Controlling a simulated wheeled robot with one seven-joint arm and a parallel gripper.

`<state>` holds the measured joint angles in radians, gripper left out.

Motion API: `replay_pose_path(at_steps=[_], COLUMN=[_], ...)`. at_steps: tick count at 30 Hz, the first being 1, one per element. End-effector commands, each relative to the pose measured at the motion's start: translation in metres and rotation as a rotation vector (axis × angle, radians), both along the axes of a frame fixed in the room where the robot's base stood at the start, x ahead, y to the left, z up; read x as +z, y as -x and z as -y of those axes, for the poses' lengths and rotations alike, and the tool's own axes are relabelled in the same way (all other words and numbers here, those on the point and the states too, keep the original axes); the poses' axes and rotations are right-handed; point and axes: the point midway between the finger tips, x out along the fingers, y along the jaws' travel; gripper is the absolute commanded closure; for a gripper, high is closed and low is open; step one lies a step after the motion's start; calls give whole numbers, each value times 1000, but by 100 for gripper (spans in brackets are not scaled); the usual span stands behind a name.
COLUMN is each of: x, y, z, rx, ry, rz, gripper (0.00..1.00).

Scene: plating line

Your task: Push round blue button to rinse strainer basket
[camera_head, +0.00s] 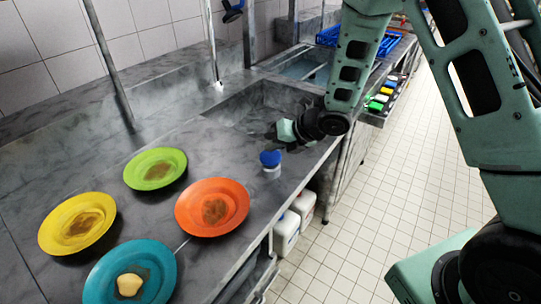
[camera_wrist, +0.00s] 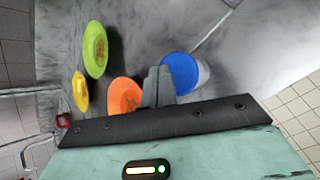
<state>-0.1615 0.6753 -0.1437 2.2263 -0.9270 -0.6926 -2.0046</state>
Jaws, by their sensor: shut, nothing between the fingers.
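The round blue button (camera_head: 270,157) tops a short white cylinder on the grey counter, near the front edge and beside the sink. It shows large in the wrist view (camera_wrist: 182,72), just right of my fingertips. My gripper (camera_head: 272,133) is shut and empty, above and slightly behind the button in the head view. In the wrist view my gripper (camera_wrist: 158,82) overlaps the button's left edge; I cannot tell whether they touch. I cannot make out a strainer basket clearly; the sink (camera_head: 240,108) is partly hidden by my arm.
Green (camera_head: 155,168), yellow (camera_head: 77,222), orange (camera_head: 211,207) and teal (camera_head: 130,272) plates with food remains lie left of the button. Metal poles (camera_head: 110,65) rise behind the counter. White containers (camera_head: 286,233) stand below its edge. A blue crate (camera_head: 328,36) sits farther back.

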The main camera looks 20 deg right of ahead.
Motion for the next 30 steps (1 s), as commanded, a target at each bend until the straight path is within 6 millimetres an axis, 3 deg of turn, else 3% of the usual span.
replay_pose_path(at_steps=[30], x=[-8], y=[0], z=[0], rx=[1], ry=[1], rz=[0], gripper=[100])
